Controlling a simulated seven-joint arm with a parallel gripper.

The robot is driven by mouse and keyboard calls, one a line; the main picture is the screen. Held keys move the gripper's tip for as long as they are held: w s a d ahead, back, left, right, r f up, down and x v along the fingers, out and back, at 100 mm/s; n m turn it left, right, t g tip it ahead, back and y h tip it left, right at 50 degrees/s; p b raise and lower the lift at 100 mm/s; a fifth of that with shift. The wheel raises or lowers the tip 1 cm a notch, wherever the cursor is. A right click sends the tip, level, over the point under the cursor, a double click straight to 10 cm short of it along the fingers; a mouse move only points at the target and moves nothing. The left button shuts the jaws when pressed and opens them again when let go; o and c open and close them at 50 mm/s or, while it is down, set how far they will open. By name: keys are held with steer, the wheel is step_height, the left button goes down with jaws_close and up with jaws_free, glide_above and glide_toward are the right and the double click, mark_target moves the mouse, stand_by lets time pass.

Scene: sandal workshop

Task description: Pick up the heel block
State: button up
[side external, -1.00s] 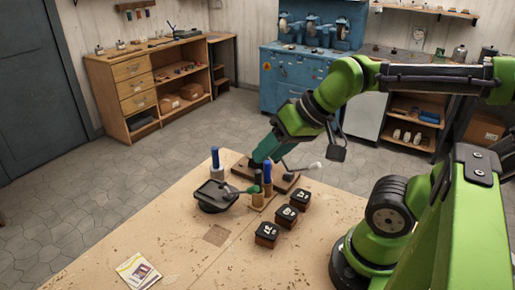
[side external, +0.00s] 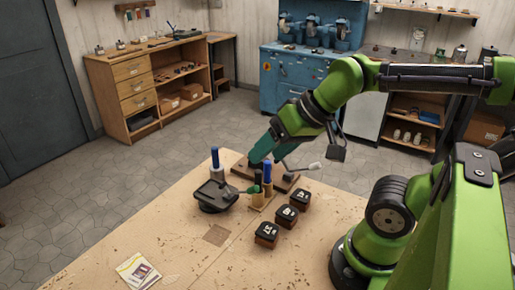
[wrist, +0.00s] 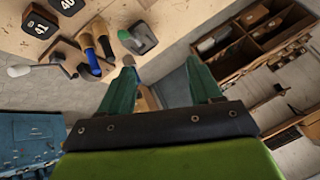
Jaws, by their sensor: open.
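My gripper (side external: 256,163) is above the far edge of the table, by the brown board (side external: 291,184). In the wrist view my gripper (wrist: 160,66) has its two green fingers apart, with nothing held between them. A small tan-brown piece (wrist: 147,100) shows low between the fingers, mostly hidden; I cannot tell whether it is the heel block or part of the board. Several dark-topped brown blocks with white numbers (side external: 267,233) stand in a row on the table; two show in the wrist view (wrist: 41,23).
A white-ended tool (side external: 315,166) lies right of the board. A leaflet (side external: 138,271) lies at the front left.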

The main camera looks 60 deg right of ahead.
steer(key=m+g+h, duration=0.2)
steer(key=m+g, duration=0.5)
steer(key=m, duration=2.5)
glide_toward(302, 194)
step_height(302, 194, down, 11)
steer(key=shift+a+r, duration=0.1)
steer(key=shift+r, duration=0.1)
steer(key=shift+w, duration=0.1)
steer(key=shift+c, duration=0.5)
